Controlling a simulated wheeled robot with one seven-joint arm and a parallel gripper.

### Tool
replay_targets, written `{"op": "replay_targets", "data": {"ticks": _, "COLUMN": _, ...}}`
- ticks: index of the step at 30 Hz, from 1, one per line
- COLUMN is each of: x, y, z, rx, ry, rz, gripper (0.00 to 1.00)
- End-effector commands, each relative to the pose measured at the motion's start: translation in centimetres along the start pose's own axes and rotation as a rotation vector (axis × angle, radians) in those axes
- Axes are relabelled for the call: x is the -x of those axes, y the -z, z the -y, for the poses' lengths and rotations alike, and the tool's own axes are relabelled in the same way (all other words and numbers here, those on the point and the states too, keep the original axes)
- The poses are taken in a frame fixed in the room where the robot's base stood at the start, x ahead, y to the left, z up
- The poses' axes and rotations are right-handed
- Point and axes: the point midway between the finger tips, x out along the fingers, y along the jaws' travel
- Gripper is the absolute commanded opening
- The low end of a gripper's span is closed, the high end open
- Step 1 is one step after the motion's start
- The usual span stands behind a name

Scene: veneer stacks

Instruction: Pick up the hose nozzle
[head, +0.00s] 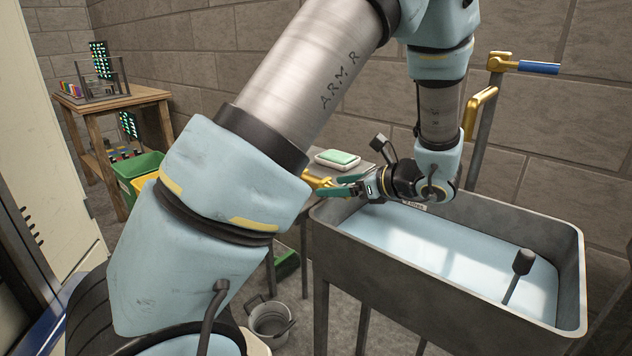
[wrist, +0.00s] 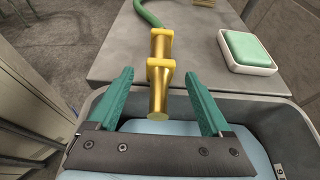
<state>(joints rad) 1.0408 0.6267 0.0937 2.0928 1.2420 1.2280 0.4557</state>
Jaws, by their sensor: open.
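The hose nozzle (wrist: 160,75) is brass-yellow, with a green hose (wrist: 149,12) running from its far end. In the wrist view it lies over the edge of a grey side table (wrist: 190,48), its near end pointing toward my gripper (wrist: 158,76). My gripper is open, with one green finger to each side of the nozzle and a gap on both sides. In the head view the nozzle (head: 318,182) shows just left of my gripper (head: 345,186), partly hidden by my arm.
A green soap bar in a white dish (head: 338,158) sits on the side table, right of the nozzle in the wrist view. A metal sink (head: 450,305) of pale blue water is below my gripper. Brass tap (head: 483,105), bucket (head: 270,322) and green bin (head: 140,165) stand around.

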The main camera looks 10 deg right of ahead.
Motion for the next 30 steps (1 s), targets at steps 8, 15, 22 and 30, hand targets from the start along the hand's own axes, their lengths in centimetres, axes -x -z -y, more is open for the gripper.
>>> {"op": "replay_targets", "data": {"ticks": 8, "x": -2.8, "y": 0.1, "z": 0.0, "rx": -0.001, "ry": 0.000, "rz": -0.001, "gripper": 0.82}}
{"op": "replay_targets", "data": {"ticks": 15, "x": -2.8, "y": 0.1, "z": 0.0, "rx": 0.000, "ry": 0.000, "rz": -0.001, "gripper": 0.78}}
{"op": "replay_targets", "data": {"ticks": 22, "x": -2.8, "y": 0.1, "z": 0.0, "rx": 0.000, "ry": 0.000, "rz": -0.001, "gripper": 0.52}}
{"op": "replay_targets", "data": {"ticks": 30, "x": -2.8, "y": 0.1, "z": 0.0, "rx": 0.000, "ry": 0.000, "rz": -0.001, "gripper": 0.22}}
